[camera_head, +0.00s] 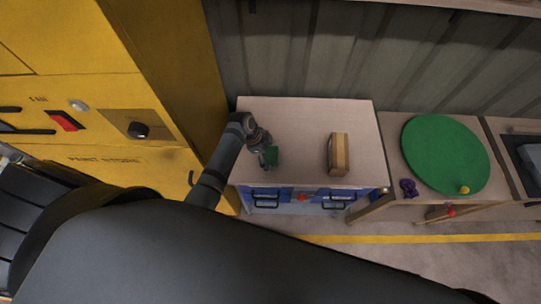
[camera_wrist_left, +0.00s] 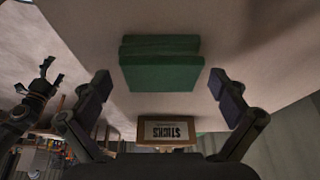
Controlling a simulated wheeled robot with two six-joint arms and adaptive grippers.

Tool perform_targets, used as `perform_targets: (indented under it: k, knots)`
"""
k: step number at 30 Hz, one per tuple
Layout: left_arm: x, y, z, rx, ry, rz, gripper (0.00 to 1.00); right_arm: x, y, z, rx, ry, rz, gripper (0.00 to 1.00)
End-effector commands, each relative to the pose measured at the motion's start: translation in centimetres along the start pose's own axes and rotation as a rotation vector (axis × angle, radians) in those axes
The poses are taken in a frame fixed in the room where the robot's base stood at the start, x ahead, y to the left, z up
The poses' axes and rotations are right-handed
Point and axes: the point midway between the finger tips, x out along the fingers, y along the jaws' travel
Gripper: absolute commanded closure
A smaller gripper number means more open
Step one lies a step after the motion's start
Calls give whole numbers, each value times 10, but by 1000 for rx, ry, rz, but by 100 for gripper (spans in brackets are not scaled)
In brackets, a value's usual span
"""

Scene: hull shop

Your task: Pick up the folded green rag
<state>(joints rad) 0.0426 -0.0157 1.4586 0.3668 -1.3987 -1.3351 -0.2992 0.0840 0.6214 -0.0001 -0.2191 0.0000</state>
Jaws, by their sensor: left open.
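The folded green rag (camera_wrist_left: 160,68) lies on the pale worktop, seen as a thick stacked block in the left wrist view. In the head view it shows as a small green patch (camera_head: 272,156) at the worktop's left part, partly covered by my gripper. My left gripper (camera_head: 266,153) is above and beside it. In the wrist view my left gripper (camera_wrist_left: 165,84) is open, with one finger on each side of the rag's picture and a gap to both. My right gripper (camera_wrist_left: 50,76) shows at the left of the wrist view, open and empty, away from the rag.
A tan box (camera_head: 338,153) marked STICKS stands right of the rag on the worktop (camera_head: 300,115). Farther right a table carries a round green disc (camera_head: 445,150), a purple object (camera_head: 408,187) and a yellow ball (camera_head: 464,189). A yellow cabinet (camera_head: 110,90) stands close on the left.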

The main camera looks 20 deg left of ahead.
Motion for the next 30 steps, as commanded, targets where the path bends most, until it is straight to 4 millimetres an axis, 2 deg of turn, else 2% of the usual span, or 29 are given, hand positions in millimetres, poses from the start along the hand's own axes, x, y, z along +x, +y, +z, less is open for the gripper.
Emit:
perform_targets:
  k: [4, 15, 17, 25, 30]
  knots:
    - [0, 0, 0, 0, 0, 0, 3, 0, -3, 1, 1, -2, -3, 7]
    - [0, 0, 0, 0, -1, 0, 54, 0, -8, 2, 4, -4, -9, 7]
    - [0, 0, 0, 0, -1, 0, 60, 0, -7, 2, 4, -4, -9, 7]
    - [-4, 0, -1, 1, 0, 0, 60, 0, -4, 2, 2, -4, -5, 7]
    - [-27, -1, -11, 1, 1, -3, 60, 1, -2, 2, 1, -4, -2, 7]
